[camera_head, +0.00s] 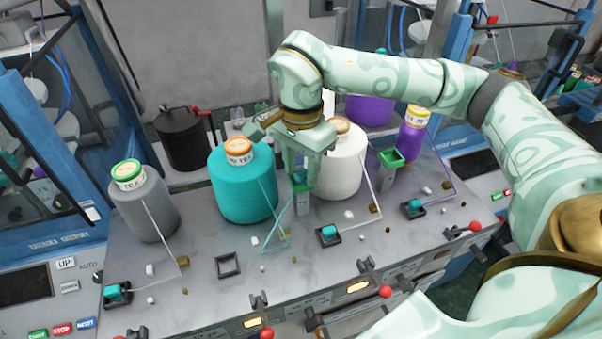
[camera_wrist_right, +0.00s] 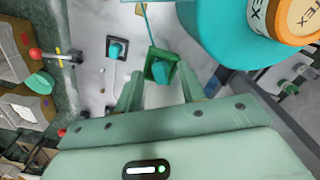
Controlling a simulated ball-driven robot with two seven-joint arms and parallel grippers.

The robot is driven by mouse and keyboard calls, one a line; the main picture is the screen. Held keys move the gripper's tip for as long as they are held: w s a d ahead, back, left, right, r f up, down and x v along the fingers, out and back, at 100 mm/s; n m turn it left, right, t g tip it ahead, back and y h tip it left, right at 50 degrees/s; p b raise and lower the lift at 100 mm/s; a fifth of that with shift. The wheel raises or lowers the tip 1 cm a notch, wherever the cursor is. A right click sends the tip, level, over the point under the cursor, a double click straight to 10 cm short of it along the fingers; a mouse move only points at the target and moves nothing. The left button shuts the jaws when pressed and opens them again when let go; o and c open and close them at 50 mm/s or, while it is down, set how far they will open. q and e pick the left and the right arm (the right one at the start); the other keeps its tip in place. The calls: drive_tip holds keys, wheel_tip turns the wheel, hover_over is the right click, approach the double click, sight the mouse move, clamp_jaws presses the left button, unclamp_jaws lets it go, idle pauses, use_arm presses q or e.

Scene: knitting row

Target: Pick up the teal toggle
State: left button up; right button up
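A small teal toggle (camera_head: 299,175) sits in the green-rimmed top of a grey post (camera_head: 303,205), in front of the white cone. In the wrist view the teal piece (camera_wrist_right: 158,70) shows inside the square green rim (camera_wrist_right: 150,61). My right gripper (camera_head: 302,181) points down at this post with its fingers apart, one on each side. The wrist view also shows the open fingers (camera_wrist_right: 160,86) with the rim just beyond them; whether they touch it I cannot tell. Other teal toggles sit in dark square bases, at front left (camera_head: 114,292), middle (camera_head: 329,231) and right (camera_head: 414,204). My left gripper is out of view.
A teal yarn cone (camera_head: 240,190) stands close left of the gripper, a white cone (camera_head: 340,165) close behind right. A grey cone (camera_head: 150,205) stands at left. An empty dark square frame (camera_head: 228,264) lies in front. Another green-rimmed post (camera_head: 390,158) stands right. Red-knobbed levers (camera_head: 385,291) line the front edge.

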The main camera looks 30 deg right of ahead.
sight(300, 171)
clamp_jaws()
drive_tip(key=shift+r, duration=0.1)
drive_tip(key=shift+r, duration=0.3)
wheel_tip(300, 171, up, 2)
drive_tip(key=shift+r+b, duration=0.1)
drive_tip(key=shift+b, duration=0.35)
drive_tip(key=s+d+r, duration=0.6)
drive_tip(key=s+r, duration=0.4)
drive_tip(key=s, duration=0.2)
drive_tip(key=shift+s+d+b, duration=0.2)
drive_tip(key=shift+d+b, duration=0.15)
